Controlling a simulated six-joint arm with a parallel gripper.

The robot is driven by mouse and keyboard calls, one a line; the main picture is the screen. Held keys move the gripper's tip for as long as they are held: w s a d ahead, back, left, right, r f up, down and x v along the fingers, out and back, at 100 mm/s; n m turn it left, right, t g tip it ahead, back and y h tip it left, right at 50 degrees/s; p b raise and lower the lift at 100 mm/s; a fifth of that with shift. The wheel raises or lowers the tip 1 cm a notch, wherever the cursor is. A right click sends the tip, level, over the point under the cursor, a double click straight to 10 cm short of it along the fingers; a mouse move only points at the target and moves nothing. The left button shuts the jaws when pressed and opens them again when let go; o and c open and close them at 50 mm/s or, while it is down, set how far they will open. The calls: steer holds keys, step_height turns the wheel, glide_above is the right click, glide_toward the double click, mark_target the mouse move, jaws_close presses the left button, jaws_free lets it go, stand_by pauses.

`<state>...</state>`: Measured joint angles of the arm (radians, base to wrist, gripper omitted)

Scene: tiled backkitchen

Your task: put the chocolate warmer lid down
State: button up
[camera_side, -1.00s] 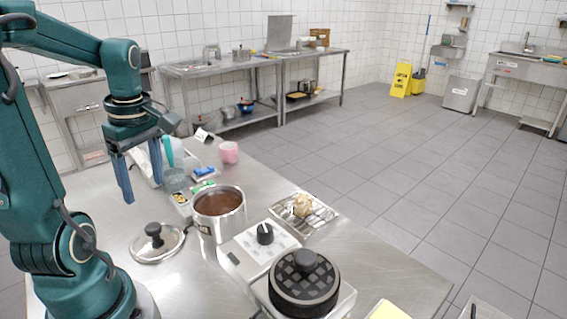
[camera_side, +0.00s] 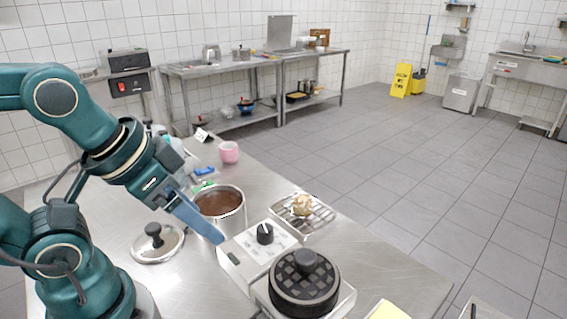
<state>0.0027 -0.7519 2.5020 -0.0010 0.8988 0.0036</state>
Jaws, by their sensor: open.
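The chocolate warmer lid (camera_side: 168,246), a shiny metal disc with a black knob, lies flat on the steel table to the left of the warmer. The chocolate warmer pot (camera_side: 232,222) stands open, with brown chocolate (camera_side: 215,203) inside. My gripper (camera_side: 218,240) is tilted down to the right, its fingers in front of the pot's near side, above the table. It is open with nothing seen between the fingers. From this angle one finger mostly hides the other, and I cannot tell whether the fingers touch the pot. The lid is apart from my gripper.
A control box with a black knob (camera_side: 265,233) and a round black waffle plate (camera_side: 304,284) stand right of the pot. A wire rack (camera_side: 318,214) with a pale item lies behind them. A pink cup (camera_side: 229,152) stands farther back. Bare table (camera_side: 197,288) lies in front.

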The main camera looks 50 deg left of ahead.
steer(key=m+g+y, duration=1.1)
steer(key=m, duration=0.1)
glide_toward(157, 229)
steer(key=x, duration=0.5)
steer(key=shift+s+f, duration=0.15)
steer(key=shift+s, duration=0.3)
steer(key=shift+w+a+f+m+y, duration=0.15)
steer(key=shift+a+f+m+y, duration=0.25)
steer(key=shift+a+m+y, duration=0.25)
steer(key=shift+x, duration=2.45)
jaws_close()
